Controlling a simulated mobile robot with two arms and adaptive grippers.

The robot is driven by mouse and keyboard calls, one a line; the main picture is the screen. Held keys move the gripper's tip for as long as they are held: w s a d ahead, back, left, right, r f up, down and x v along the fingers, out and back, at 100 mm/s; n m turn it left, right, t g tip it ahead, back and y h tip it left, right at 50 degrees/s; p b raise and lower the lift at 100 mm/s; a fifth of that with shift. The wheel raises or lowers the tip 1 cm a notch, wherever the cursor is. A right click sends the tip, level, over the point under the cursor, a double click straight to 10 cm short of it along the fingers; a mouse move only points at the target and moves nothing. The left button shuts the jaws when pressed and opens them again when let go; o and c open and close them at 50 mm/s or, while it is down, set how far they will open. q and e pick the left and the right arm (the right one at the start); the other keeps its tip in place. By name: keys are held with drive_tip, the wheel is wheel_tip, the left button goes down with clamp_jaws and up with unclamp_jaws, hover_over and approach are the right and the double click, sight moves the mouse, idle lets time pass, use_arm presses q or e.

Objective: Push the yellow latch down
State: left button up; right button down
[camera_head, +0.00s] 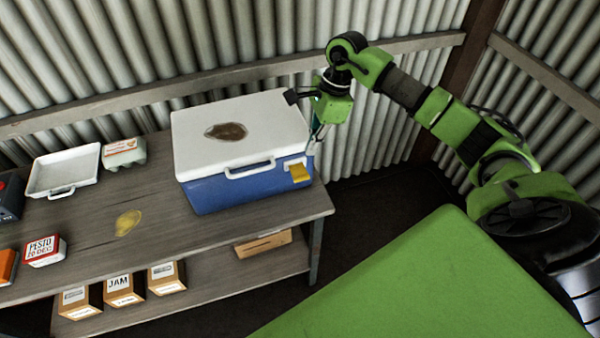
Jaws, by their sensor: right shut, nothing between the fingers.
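The yellow latch (299,172) is on the front of a blue cool box (235,188), near its right end. The box has a white lid (200,145) that lies closed, with a brown stain on top. My right gripper (316,136) is shut and empty, pointing down beside the right end of the box, above and to the right of the latch. I cannot tell whether it touches the lid's edge. My left gripper is not in view.
The box stands on a wooden bench (150,238), near its right end. A white tray (62,172), an egg carton (124,153) and a pesto box (44,251) stand to the left. Boxes sit on the lower shelf. Corrugated walls close off the back and right.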

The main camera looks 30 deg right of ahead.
sight(304, 173)
drive_tip(key=shift+f, duration=0.15)
drive_tip(key=shift+b+x, duration=1.55)
drive_tip(key=shift+x, duration=1.85)
drive_tip(key=shift+a, duration=0.15)
drive_tip(key=b+x, duration=0.2)
drive_tip(key=shift+d+f+b, duration=0.3)
drive_tip(key=shift+f+b, duration=0.05)
drive_tip(key=shift+r+p, duration=0.3)
drive_tip(key=d, duration=0.2)
drive_tip(key=s+d+r, duration=0.1)
drive_tip(key=shift+b, duration=0.3)
drive_tip(key=shift+a+r, duration=0.1)
drive_tip(key=shift+r, duration=0.05)
drive_tip(key=v, duration=1.1)
drive_tip(key=shift+d+r, duration=0.25)
drive_tip(key=shift+r, duration=0.1)
